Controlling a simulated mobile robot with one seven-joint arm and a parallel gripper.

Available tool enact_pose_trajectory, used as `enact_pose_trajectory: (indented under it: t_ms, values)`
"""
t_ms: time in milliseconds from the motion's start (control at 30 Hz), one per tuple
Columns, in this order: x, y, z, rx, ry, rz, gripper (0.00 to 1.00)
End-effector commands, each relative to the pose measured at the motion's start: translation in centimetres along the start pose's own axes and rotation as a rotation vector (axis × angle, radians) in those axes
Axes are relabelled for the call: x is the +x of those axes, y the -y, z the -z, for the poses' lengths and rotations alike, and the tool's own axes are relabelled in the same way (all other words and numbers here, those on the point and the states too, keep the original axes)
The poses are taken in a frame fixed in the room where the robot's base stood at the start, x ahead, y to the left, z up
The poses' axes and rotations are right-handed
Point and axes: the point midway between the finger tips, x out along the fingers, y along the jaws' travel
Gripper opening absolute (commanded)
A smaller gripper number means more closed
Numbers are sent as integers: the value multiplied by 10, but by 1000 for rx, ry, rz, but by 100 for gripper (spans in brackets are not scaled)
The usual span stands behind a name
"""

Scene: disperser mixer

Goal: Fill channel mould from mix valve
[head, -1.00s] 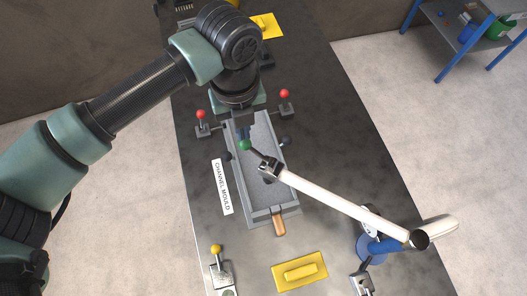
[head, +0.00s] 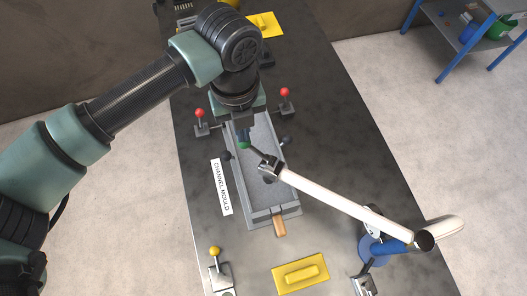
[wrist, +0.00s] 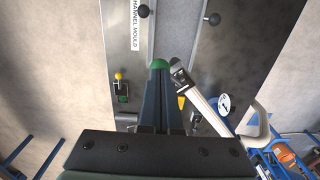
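The channel mould (head: 285,208) is a long grey trough on the dark bench, with speckled grey material (head: 262,185) inside. A white pipe (head: 345,207) reaches over it from the lower right and ends in a metal mix valve (head: 268,167). The valve's lever has a green knob (head: 244,145). My gripper (head: 243,136) is at the knob, above the mould's left part. In the wrist view the fingers (wrist: 160,85) are close together with the green knob (wrist: 160,64) at their tips. They look shut on it. The valve outlet is hidden.
Red-knobbed clamps (head: 200,114) stand at the mould's far end, with black knobs (head: 288,140) along its sides. The pipe's blue base (head: 372,250) stands right.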

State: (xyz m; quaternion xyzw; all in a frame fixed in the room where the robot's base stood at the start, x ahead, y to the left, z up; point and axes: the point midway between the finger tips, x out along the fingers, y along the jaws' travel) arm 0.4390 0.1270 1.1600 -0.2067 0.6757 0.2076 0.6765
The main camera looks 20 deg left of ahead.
Motion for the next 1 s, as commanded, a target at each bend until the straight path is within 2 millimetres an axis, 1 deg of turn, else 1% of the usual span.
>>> enact_pose_trajectory:
  t_ms: [33,900,1000]
  values:
    - [4,0,0,0,-2,1,0]
    - [31,1,2,2,-5,2,0]
    - [30,1,2,2,-5,2,0]
